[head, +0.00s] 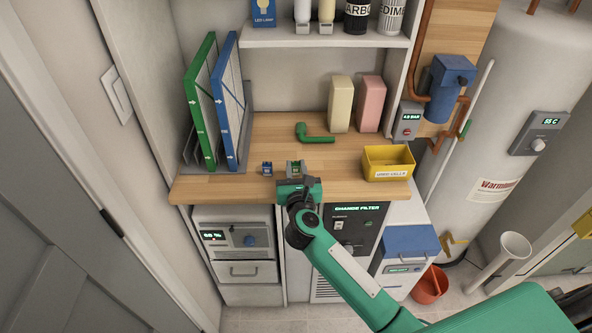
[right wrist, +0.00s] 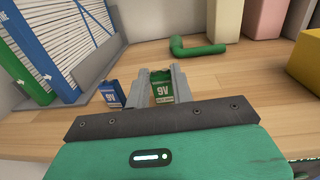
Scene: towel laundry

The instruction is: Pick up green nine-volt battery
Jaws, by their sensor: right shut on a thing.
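The green nine-volt battery (right wrist: 162,88) stands upright between the two fingers of my right gripper (right wrist: 160,88) in the right wrist view, its label facing the camera. The right gripper is shut on it at the front part of the wooden counter. In the head view the right gripper (head: 296,168) reaches in from the lower right, and the battery is small between the fingertips. Whether the battery touches the counter is hard to tell. A blue nine-volt battery (right wrist: 112,94) stands just left of the gripper; it also shows in the head view (head: 267,168). My left gripper is not in view.
The yellow used-cells bin (head: 388,174) sits on the wooden counter (head: 220,188) to the right. A green bent pipe (head: 314,134) lies behind the gripper. Green and blue filters (head: 202,105) stand at left. Cream and pink blocks (head: 341,104) stand at the back.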

